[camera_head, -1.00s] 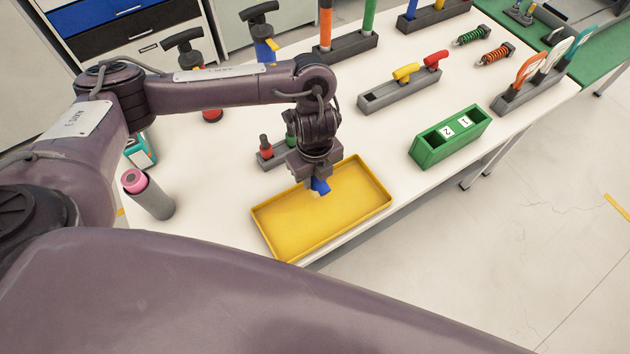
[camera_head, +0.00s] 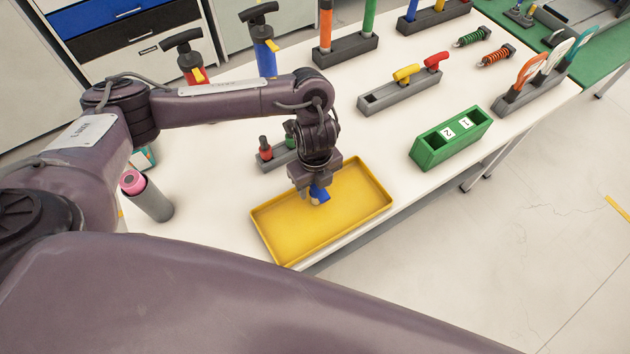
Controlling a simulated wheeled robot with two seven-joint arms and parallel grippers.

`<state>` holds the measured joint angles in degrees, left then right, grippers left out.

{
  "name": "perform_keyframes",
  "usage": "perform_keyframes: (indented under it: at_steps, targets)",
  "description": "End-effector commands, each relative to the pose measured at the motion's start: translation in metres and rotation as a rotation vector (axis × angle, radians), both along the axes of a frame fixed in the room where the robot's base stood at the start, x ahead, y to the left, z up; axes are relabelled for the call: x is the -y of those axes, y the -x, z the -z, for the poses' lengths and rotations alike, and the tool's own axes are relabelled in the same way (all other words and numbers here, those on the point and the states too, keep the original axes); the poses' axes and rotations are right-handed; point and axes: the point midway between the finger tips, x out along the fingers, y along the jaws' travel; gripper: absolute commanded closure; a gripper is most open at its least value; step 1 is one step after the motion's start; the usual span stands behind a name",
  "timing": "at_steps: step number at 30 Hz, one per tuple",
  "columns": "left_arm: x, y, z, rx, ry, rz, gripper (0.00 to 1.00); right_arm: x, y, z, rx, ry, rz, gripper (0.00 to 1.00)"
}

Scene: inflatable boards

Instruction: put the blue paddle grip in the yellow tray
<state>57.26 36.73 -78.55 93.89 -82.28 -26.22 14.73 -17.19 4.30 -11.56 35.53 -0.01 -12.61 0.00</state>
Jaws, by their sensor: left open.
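The blue paddle grip (camera_head: 320,195) is at the yellow tray (camera_head: 275,232), inside its outline near the middle. My left gripper (camera_head: 314,190) points down directly above the tray. Its jaws are open around or just over the blue grip, whose upper part they partly hide. I cannot tell whether the grip rests fully on the tray floor or still touches a finger. My right gripper is not in view.
A grey rack (camera_head: 400,96) holds a yellow grip (camera_head: 406,73) and a red grip (camera_head: 433,61), with an empty slot at its left end. A green box (camera_head: 450,140) stands right of the tray. Small fittings stand behind the tray. A grey cylinder (camera_head: 152,200) stands left.

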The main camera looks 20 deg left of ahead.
Motion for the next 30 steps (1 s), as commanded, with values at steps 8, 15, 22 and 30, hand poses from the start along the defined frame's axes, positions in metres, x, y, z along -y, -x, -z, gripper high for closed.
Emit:
perform_keyframes:
  at_steps: [8,15,22,30]
  targets:
    - [0.000,-0.002,-0.030,0.006,0.000,0.003,0.50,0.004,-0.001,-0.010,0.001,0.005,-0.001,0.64]
    - [0.000,-0.002,-0.080,0.008,0.000,0.003,0.50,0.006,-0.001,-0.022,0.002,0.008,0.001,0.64]
    - [0.000,-0.001,-0.112,0.004,-0.001,0.002,0.50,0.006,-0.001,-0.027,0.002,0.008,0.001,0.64]
    - [0.000,0.000,-0.123,0.001,-0.001,-0.001,0.50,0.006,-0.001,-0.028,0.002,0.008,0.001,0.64]
